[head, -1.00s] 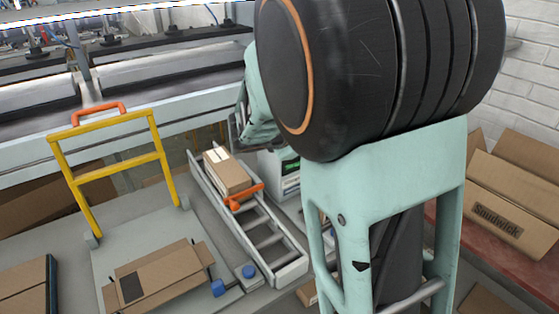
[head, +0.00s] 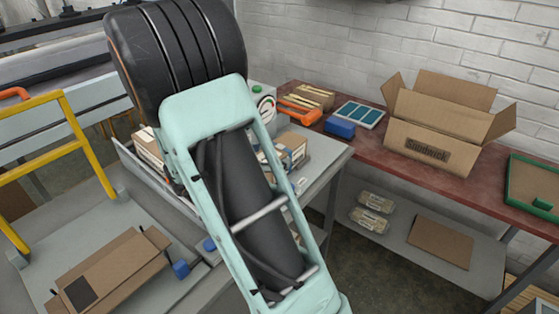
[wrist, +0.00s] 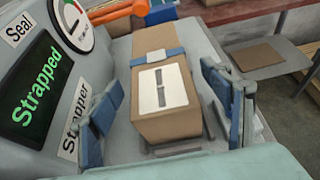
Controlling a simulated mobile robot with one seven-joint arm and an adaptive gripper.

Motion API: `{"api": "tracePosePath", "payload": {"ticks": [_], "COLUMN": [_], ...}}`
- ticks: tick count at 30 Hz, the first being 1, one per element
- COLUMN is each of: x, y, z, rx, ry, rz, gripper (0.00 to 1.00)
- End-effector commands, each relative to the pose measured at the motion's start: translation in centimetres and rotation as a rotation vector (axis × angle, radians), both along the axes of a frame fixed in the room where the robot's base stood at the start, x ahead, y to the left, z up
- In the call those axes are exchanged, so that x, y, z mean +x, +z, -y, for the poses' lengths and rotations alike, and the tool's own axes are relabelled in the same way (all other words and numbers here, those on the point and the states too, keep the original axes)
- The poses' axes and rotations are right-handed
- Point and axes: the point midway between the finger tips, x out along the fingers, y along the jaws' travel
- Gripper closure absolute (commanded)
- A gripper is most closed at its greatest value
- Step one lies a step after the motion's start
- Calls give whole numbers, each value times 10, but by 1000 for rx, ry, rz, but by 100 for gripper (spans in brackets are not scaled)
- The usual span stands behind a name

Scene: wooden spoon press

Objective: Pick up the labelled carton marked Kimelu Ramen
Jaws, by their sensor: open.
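In the wrist view a brown carton (wrist: 172,125) with a blue strap and a white label lies beside the strapper machine (wrist: 45,85). The label's writing is too small to read, so I cannot confirm Kimelu Ramen. My gripper (wrist: 163,112) is open, with blue-padded fingers on the left and right of the carton's near part. No firm contact shows. In the head view a carton with blue on it (head: 297,150) shows partly behind my arm, which hides my gripper there.
The machine's screen reads "Strapped". The red bench (head: 360,150) holds an open box (head: 430,145), a blue box (head: 340,128) and an orange tool (head: 300,110). Packets (head: 368,219) lie on the shelf below.

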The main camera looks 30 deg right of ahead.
Motion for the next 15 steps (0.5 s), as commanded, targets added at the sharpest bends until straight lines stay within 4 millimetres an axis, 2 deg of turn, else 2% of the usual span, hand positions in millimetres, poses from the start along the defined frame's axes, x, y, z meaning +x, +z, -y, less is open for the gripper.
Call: {"api": "tracePosePath", "payload": {"ticks": [7,15], "x": [4,15], "y": [-7,-22], "z": [15,48], "rx": [0,0], "ry": [-1,-2], "rz": [1,1], "gripper": [28,28]}}
